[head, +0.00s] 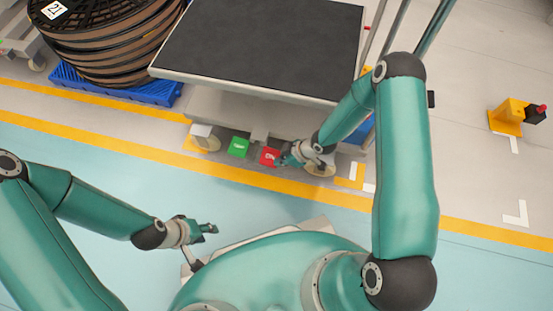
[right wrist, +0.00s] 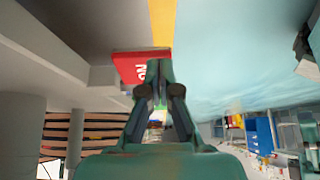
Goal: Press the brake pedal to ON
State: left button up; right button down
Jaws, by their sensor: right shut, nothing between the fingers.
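The red pedal (head: 269,157) with white lettering sits low at the front of the cart, right of a green pedal (head: 238,147). In the right wrist view the red pedal (right wrist: 128,68) reads "ON". My right gripper (head: 284,158) is at the red pedal's right side. In the right wrist view its closed fingers (right wrist: 157,82) overlap the pedal's edge; whether they touch it I cannot tell. Nothing is between them. My left gripper (head: 210,229) hangs over the blue floor, away from the pedals; its finger opening is too small to judge.
The cart's dark tabletop (head: 265,45) overhangs behind the pedals. A cable reel (head: 105,40) stands on a blue pallet (head: 115,84) at left. A yellow floor line (head: 200,168) runs in front of the cart. A yellow block (head: 508,117) stands at right.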

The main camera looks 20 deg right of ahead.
jog(key=shift+s+d+f+b, duration=0.15)
jog(key=shift+f+b, duration=0.3)
jog(key=shift+f, duration=0.35)
jog(key=s+d+f+p+v, duration=0.1)
jog(key=d+p+v, duration=0.1)
jog(key=p+v, duration=0.5)
jog(key=shift+s+v, duration=0.25)
jog(key=shift+v, duration=2.45)
jog(key=shift+f, duration=0.15)
